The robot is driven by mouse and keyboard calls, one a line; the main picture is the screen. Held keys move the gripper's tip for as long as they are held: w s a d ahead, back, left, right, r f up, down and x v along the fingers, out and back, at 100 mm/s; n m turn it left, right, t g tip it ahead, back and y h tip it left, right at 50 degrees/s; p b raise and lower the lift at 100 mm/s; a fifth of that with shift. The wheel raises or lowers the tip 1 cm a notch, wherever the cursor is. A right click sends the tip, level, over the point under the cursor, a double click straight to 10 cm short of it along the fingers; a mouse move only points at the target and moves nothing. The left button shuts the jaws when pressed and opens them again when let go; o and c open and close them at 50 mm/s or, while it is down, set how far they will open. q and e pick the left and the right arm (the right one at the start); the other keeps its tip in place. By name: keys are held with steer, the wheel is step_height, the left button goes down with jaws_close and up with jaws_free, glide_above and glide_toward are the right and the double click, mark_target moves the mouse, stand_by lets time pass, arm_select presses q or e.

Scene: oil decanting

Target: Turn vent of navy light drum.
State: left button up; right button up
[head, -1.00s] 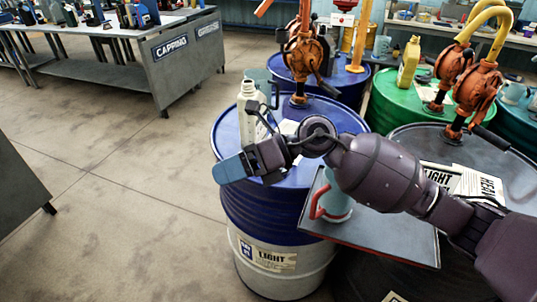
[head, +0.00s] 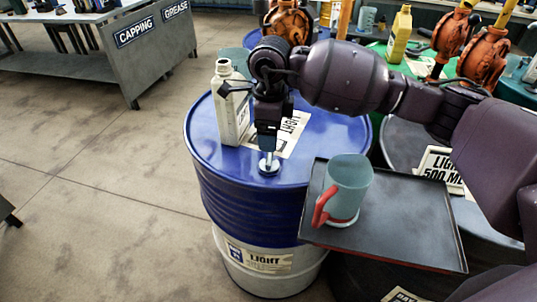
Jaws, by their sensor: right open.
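The navy drum (head: 205,185) stands in the middle of the head view, with a LIGHT label (head: 268,260) on its pale lower band. Its vent, a small silvery cap (head: 269,168), stands on the lid near the front edge. My right gripper (head: 268,150) points down at the vent, its fingertips just above or around it; I cannot tell whether they touch it. It is open, and its wrist hides part of the lid behind. My left gripper is out of view.
A white bottle (head: 229,115) and a paper label (head: 292,130) are on the lid, close to my right gripper. A grey tray (head: 400,225) with a teal, red-handled jug (head: 348,185) is at the right. Orange pumps (head: 485,52) stand behind. Open floor lies left.

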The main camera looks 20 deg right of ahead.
mark_target(269, 158)
step_height(269, 158, down, 7)
steer(key=shift+b, duration=0.35)
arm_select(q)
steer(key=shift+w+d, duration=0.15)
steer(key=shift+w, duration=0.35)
arm_select(e)
steer(key=shift+f, duration=0.55)
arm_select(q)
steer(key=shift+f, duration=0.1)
arm_select(e)
steer(key=c, duration=0.9)
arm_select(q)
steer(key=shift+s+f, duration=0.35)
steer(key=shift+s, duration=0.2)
